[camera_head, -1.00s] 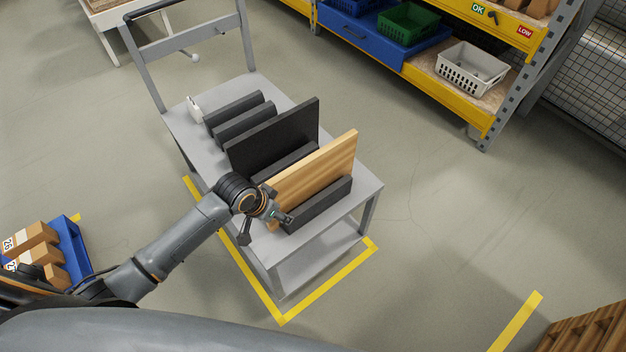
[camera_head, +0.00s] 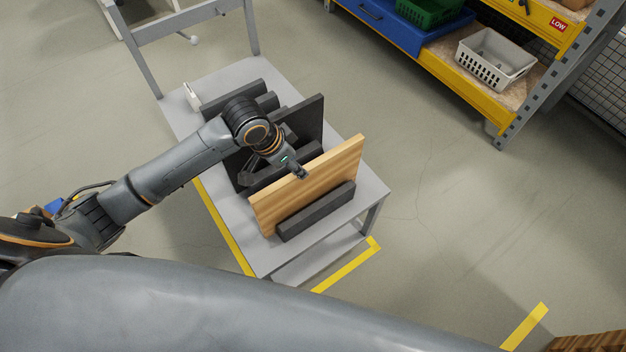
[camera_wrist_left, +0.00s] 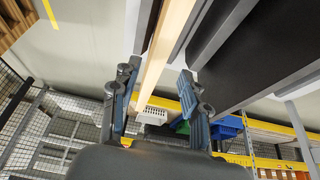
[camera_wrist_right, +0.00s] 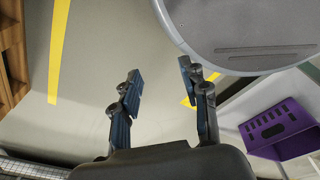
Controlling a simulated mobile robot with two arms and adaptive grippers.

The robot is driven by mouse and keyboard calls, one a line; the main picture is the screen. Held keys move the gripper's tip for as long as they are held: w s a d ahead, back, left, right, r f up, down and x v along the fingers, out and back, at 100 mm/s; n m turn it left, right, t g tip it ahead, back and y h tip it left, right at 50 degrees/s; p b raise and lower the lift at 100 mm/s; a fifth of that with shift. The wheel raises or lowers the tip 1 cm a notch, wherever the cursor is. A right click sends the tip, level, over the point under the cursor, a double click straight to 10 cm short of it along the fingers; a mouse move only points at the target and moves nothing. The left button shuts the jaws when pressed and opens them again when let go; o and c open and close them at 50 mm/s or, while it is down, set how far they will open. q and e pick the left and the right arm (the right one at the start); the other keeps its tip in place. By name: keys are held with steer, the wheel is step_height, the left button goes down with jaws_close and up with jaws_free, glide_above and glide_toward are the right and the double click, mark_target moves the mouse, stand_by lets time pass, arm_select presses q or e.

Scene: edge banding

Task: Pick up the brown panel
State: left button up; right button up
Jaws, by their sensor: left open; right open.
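The brown panel (camera_head: 318,180) is a light wooden board standing on edge on the grey cart (camera_head: 372,190), between dark foam blocks. My left gripper (camera_head: 292,172) is over the cart at the panel's upper edge. In the left wrist view the panel's edge (camera_wrist_left: 167,45) runs between the two spread fingers of my left gripper (camera_wrist_left: 158,95), which is open. The fingers do not appear to press on it. My right gripper (camera_wrist_right: 160,95) is open and empty in the right wrist view, above the floor. It does not show in the head view.
A black panel (camera_head: 312,118) stands behind the brown one, partly hidden by my left arm. A dark foam block (camera_head: 316,211) lies along the panel's front. A shelf with a white basket (camera_head: 495,58) is at upper right. A purple crate (camera_wrist_right: 280,128) shows in the right wrist view.

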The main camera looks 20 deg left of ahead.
mark_target(310, 177)
arm_select(q)
steer(key=x, duration=0.5)
steer(key=shift+s+d+f, duration=0.1)
steer(key=shift+d+f, duration=0.05)
steer(key=shift+f, duration=0.25)
steer(key=x, duration=0.5)
steer(key=shift+w+f, duration=0.25)
steer(key=shift+w, duration=0.05)
jaws_close()
steer(key=shift+w, duration=0.1)
arm_select(e)
steer(key=s, duration=0.3)
steer(key=shift+s+g, duration=0.2)
steer(key=shift+g, duration=0.1)
